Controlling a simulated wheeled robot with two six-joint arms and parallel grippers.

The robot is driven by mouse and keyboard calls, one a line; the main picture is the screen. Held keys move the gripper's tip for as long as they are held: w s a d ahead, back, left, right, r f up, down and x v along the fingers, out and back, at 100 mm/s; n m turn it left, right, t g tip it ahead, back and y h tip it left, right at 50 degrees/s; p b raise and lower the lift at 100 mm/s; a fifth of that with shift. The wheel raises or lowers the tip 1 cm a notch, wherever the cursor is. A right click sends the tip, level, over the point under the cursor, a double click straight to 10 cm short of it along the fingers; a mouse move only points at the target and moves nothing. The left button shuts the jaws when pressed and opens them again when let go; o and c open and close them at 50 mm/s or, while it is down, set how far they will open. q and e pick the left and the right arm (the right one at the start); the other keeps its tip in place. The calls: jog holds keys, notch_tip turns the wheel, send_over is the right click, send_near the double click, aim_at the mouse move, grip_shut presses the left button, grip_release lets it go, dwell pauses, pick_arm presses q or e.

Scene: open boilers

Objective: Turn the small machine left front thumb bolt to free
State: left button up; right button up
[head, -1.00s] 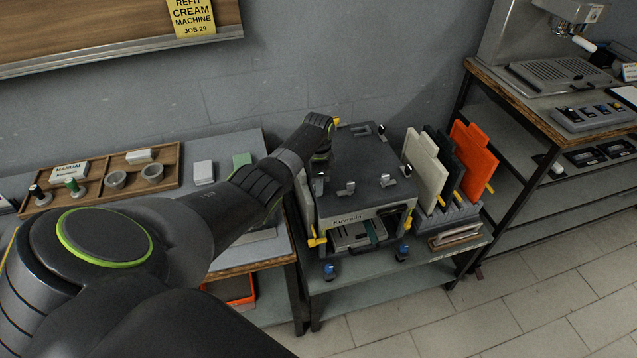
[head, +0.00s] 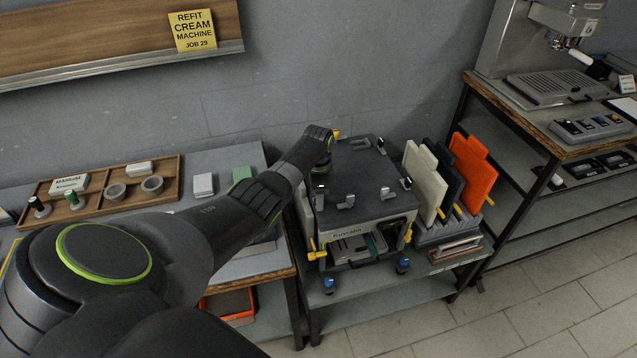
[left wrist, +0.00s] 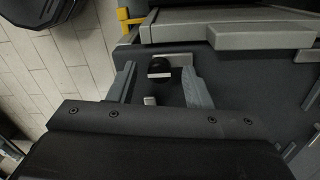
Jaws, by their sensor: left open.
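The small machine (head: 365,170) is a dark grey box with a lighter front, standing on a low metal table. My right gripper is not in view.
Yellow handles (head: 316,250) and blue-topped knobs (head: 329,285) stand at the machine's front. A rack of white, dark and orange panels (head: 472,175) is close on its right. A wooden tray (head: 105,190) lies on the left bench. The floor in front is clear.

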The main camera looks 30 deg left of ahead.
pick_arm(q)
notch_tip(320, 180, up, 17)
jog(key=b, duration=0.1)
jog(key=shift+w+a+r+b, duration=0.15)
jog(key=shift+w+a+b, duration=0.1)
jog(key=shift+w+b, duration=0.1)
dwell(0.4)
